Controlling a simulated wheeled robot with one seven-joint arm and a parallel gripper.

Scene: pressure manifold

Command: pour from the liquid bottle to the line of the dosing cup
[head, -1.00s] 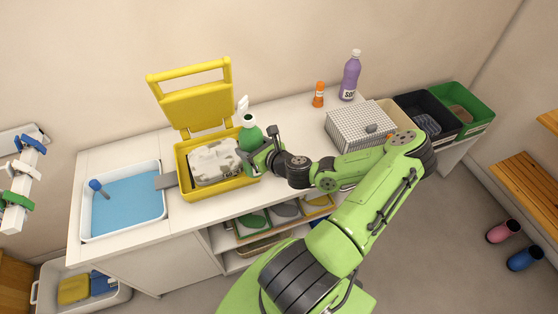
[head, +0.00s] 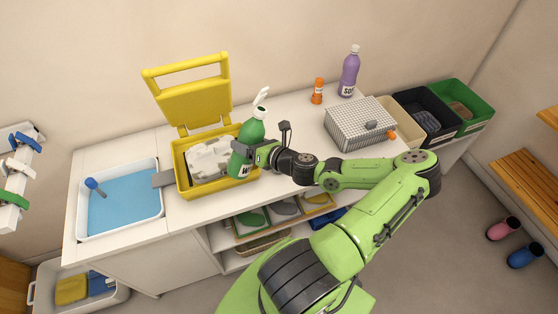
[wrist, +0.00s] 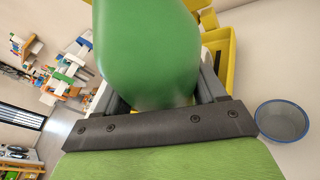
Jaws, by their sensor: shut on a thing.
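My gripper (head: 250,160) is shut on a green bottle (head: 247,143) with a white flip cap standing open and a partly visible label. The bottle is held in front of the right end of the yellow case, leaning slightly right at its top. In the wrist view the green bottle (wrist: 147,50) fills the space between the fingers (wrist: 152,98). A grey cup with a blue rim (wrist: 283,121) stands to the right of the gripper in the wrist view, apart from the bottle. Its line cannot be made out. I cannot pick the cup out in the head view.
The open yellow case (head: 182,184) holds a pale moulded item. A white tray with blue inside (head: 160,213) is at left. A purple bottle (head: 349,72), an orange bottle (head: 317,91) and a grey grid-patterned box (head: 345,132) stand at right. Countertop between is mostly clear.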

